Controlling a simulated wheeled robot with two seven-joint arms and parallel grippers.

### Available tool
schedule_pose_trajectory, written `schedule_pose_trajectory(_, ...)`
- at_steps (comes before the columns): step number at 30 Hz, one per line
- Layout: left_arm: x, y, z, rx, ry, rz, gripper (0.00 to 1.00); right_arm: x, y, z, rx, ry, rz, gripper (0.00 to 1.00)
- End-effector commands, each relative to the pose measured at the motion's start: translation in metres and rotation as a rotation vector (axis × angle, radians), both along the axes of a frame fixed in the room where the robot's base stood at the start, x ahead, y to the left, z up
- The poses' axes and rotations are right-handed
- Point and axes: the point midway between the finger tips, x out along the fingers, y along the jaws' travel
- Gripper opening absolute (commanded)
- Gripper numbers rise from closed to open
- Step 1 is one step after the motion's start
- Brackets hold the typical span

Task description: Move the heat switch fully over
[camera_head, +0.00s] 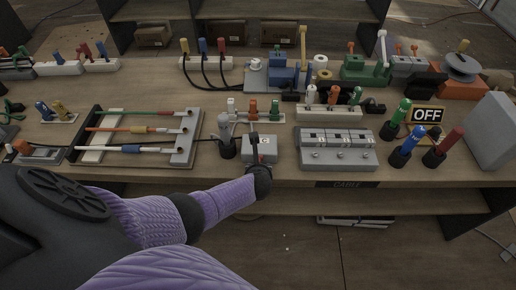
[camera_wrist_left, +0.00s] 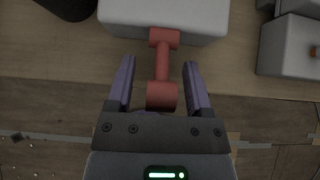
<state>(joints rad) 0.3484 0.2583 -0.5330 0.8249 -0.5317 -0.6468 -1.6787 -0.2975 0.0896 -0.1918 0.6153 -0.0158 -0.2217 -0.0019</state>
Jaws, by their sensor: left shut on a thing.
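The heat switch seems to be the small light-grey box (camera_head: 263,148) at the table's front edge in the head view. In the left wrist view the grey box (camera_wrist_left: 165,18) is at the top, with a red lever (camera_wrist_left: 162,68) sticking out from its front toward my gripper. My left gripper (camera_head: 258,168) reaches the box's front from the lower left. In the head view the gripper hides most of the lever. My right gripper is out of view.
A black-based grey lever (camera_head: 226,135) stands close left of the box. A grey panel with several switches (camera_head: 337,150) is to its right. A rack with coloured rods (camera_head: 140,130) lies left. Open space lies before the table.

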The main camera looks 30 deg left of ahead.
Motion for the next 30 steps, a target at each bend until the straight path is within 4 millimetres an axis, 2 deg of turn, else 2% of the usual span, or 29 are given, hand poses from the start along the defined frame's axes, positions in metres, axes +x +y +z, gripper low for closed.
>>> schedule_pose_trajectory(1, 0.001, 0.001, 0.007, -0.013, 0.02, 0.001, 0.07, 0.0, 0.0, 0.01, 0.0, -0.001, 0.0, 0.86)
schedule_pose_trajectory(9, 0.001, 0.001, 0.008, -0.079, 0.13, 0.001, 0.06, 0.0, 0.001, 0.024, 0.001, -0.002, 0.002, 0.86)
schedule_pose_trajectory(29, 0.002, 0.001, 0.007, -0.108, 0.176, 0.0, 0.06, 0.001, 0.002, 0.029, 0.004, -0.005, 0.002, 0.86)
schedule_pose_trajectory(30, 0.002, 0.001, 0.007, -0.108, 0.176, 0.0, 0.69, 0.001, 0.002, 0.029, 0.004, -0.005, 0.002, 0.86)
